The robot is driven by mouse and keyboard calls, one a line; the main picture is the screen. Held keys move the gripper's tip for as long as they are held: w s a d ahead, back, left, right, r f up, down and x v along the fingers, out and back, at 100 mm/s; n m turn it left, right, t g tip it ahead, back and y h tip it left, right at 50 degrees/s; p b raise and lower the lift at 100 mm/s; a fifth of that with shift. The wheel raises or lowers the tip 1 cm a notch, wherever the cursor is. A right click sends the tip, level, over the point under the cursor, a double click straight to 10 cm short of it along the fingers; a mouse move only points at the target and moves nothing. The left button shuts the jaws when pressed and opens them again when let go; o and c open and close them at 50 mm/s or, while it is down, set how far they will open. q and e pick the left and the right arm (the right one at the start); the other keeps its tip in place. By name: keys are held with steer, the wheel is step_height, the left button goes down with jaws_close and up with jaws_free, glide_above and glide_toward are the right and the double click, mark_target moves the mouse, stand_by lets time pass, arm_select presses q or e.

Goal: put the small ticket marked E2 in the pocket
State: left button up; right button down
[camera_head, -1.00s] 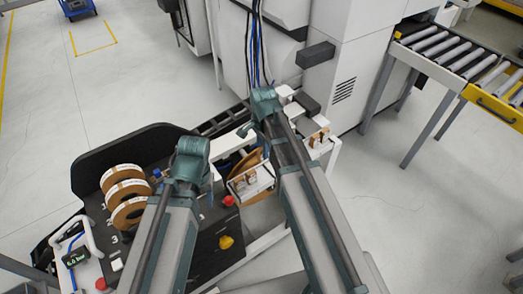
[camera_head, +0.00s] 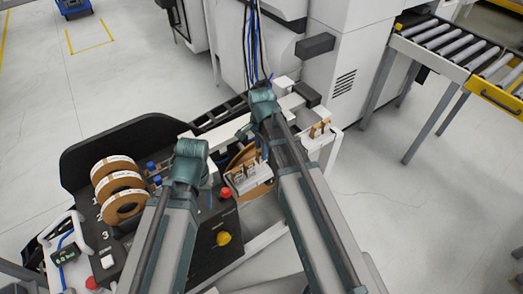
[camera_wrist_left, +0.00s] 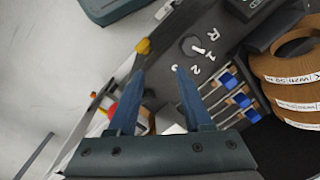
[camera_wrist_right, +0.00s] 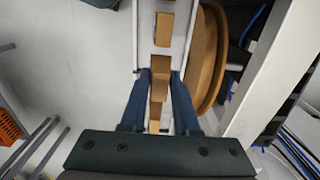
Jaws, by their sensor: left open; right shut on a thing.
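My right gripper (camera_wrist_right: 161,76) is shut on a small brown card (camera_wrist_right: 158,90) in the right wrist view. Other brown cards (camera_wrist_right: 164,30) stand in line with it along a white holder. No E2 mark can be read on any card. In the head view a white holder (camera_head: 238,184) with small brown cards lies between my arms, and another brown piece (camera_head: 320,128) sits on the white stand at the right. Which of these is the pocket I cannot tell. My left gripper (camera_wrist_left: 159,72) is open and empty above the dark panel.
Several brown edge-band rolls (camera_head: 122,205) stand on the dark panel at the left. A yellow knob (camera_head: 223,239) and a red button (camera_head: 226,192) stick up nearby. A large brown roll (camera_wrist_right: 206,60) is close beside my right gripper. A roller conveyor (camera_head: 440,45) stands far right, with clear floor before it.

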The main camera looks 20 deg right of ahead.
steer(key=shift+f+b, duration=1.1)
steer(key=shift+f, duration=0.25)
steer(key=shift+f+b, duration=0.5)
steer(key=shift+f, duration=0.05)
steer(key=c, duration=0.6)
jaws_free()
steer(key=shift+r, duration=0.1)
steer(key=shift+o, duration=0.2)
steer(key=shift+r, duration=0.1)
step_height(320, 180, up, 14)
steer(key=p, duration=1.4)
steer(key=shift+f, duration=0.2)
